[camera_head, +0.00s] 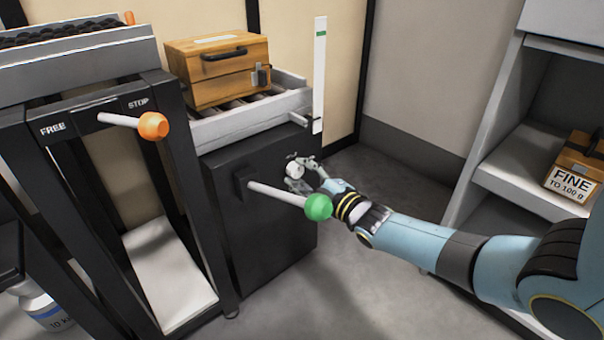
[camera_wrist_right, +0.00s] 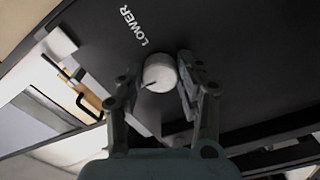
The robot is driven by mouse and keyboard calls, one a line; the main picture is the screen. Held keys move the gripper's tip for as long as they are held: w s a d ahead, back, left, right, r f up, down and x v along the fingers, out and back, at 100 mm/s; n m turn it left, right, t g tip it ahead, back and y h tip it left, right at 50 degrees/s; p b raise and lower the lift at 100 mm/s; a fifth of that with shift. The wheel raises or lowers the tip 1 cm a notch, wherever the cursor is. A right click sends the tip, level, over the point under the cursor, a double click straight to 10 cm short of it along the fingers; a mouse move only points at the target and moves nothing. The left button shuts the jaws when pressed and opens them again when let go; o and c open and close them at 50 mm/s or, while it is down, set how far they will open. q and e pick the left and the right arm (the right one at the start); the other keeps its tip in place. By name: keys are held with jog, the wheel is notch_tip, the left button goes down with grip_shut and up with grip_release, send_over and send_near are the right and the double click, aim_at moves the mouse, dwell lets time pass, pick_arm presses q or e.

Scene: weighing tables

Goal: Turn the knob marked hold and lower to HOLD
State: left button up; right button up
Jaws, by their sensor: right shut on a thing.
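The knob (camera_head: 294,169) is a small white round knob on the front of the black cabinet (camera_head: 262,225). In the right wrist view the knob (camera_wrist_right: 159,71) sits between the two fingers. Its dark line points to the lower left, not at the white word LOWER (camera_wrist_right: 133,25), which is above and left of it. The word HOLD cannot be seen. My right gripper (camera_head: 299,173) is at the cabinet front, shut on the knob; its fingers also show in the right wrist view (camera_wrist_right: 160,79). My left gripper is not in view.
A lever with a green ball (camera_head: 318,207) sticks out close to my right wrist. An orange-ball lever (camera_head: 153,125) stands between FREE and STOP. A wooden box (camera_head: 218,70) sits on the rollers above the cabinet. Shelves with a FINE box (camera_head: 572,170) are right.

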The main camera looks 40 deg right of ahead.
jog(key=shift+f, duration=0.1)
dwell(0.4)
jog(key=o, duration=1.1)
jog(key=shift+c, duration=0.2)
jog(key=shift+o, duration=0.4)
jog(key=s, duration=1.2)
jog(key=shift+d, duration=0.45)
